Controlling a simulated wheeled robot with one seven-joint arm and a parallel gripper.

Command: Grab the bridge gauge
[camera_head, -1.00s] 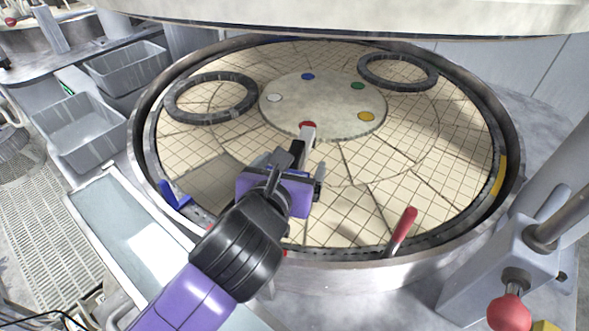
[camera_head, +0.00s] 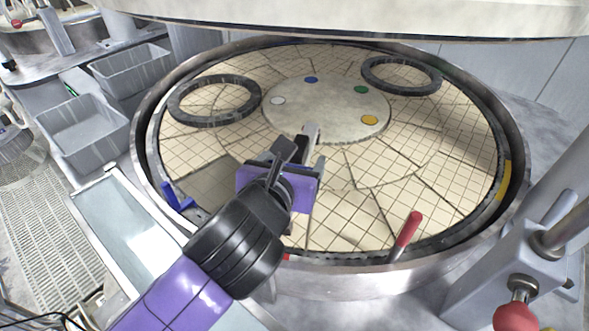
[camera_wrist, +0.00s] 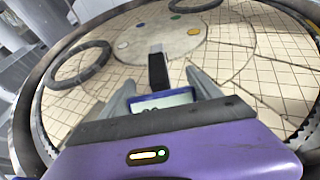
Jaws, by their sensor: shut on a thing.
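The bridge gauge (camera_head: 311,132) is a narrow bar with a pale far end and a dark middle. It points away from my gripper (camera_head: 299,165), toward the round central plate. In the wrist view the gauge (camera_wrist: 158,72) shows its dark bar and a blue-framed display between the two grey fingers of my gripper (camera_wrist: 160,88). My gripper is shut on it, over the tiled platen (camera_head: 345,215). The gauge's near part is largely hidden by my gripper in the head view. I cannot tell how much clearance it has above the platen.
Two dark rings, at left (camera_head: 214,121) and right (camera_head: 401,91), lie on the platen. A red-handled tool (camera_head: 406,232) leans at the front rim, and a blue bracket (camera_head: 177,198) sits at the left. Grey bins (camera_head: 84,128) stand left. A large cover (camera_head: 350,15) overhangs the back.

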